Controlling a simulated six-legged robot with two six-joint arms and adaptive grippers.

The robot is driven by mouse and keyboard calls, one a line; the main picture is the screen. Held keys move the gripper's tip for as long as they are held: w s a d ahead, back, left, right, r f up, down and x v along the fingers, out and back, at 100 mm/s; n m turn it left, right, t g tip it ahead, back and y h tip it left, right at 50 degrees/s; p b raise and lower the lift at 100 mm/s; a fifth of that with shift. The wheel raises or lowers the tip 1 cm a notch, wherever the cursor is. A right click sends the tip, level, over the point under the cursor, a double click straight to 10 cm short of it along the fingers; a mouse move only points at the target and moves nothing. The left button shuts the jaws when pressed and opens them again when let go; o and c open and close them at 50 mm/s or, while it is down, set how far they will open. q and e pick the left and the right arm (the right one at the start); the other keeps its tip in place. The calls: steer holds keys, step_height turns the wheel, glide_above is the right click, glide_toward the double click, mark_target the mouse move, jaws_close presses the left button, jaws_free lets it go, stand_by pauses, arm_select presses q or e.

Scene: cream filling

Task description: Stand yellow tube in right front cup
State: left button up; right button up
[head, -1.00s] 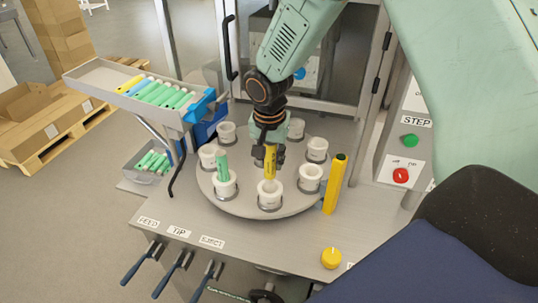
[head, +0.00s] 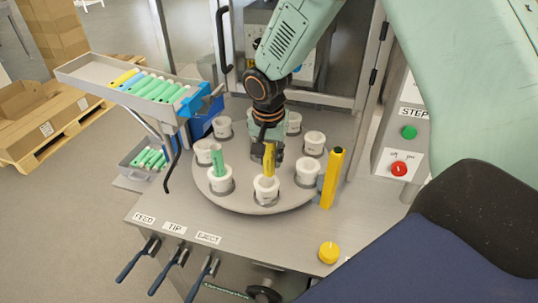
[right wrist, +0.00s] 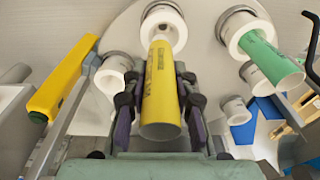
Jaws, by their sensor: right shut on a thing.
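My right gripper (head: 268,158) points down over the front of the round turntable (head: 236,205). It is shut on a yellow tube (head: 268,161), which stands nearly upright over the front white cup (head: 266,190). The tube's lower end overlaps the cup's mouth; how deep it sits inside is hard to tell. In the right wrist view the yellow tube (right wrist: 161,95) lies between the fingers, its far end at the cup (right wrist: 164,22). A green tube (head: 218,163) stands in the cup to the left. The cup to the right (head: 308,172) looks empty. My left gripper is out of view.
A tall yellow post (head: 332,178) stands right of the turntable. A tray (head: 85,72) with green, blue and yellow tubes is at upper left; a lower bin (head: 135,158) holds green tubes. A yellow knob (head: 328,253) and levers (head: 170,272) line the front.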

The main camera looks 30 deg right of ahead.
mark_target(269, 168)
steer(key=shift+w+a, duration=0.15)
steer(key=shift+a, duration=0.05)
steer(key=shift+s+d+r, duration=0.1)
steer(key=shift+s, duration=0.15)
steer(key=shift+s+d, duration=0.1)
steer(key=shift+d, duration=0.1)
steer(key=shift+w+a+f+b, duration=0.15)
steer(key=shift+f+b, duration=0.1)
steer(key=shift+f, duration=0.15)
steer(key=shift+w+a+f+b, duration=0.1)
steer(key=shift+w+f+b, duration=0.1)
steer(key=shift+f, duration=0.15)
steer(key=shift+s+d+f+b, duration=0.2)
steer(key=shift+s+f+b, duration=0.1)
steer(key=shift+s+f, duration=0.1)
steer(key=shift+w+a+f+b, duration=0.15)
steer(key=shift+w+f+b, duration=0.2)
steer(key=shift+f, duration=0.25)
steer(key=shift+s+f, duration=0.25)
steer(key=shift+f, duration=0.05)
steer(key=shift+f+b, duration=0.15)
steer(key=shift+b, duration=0.2)
steer(key=shift+w, duration=0.15)
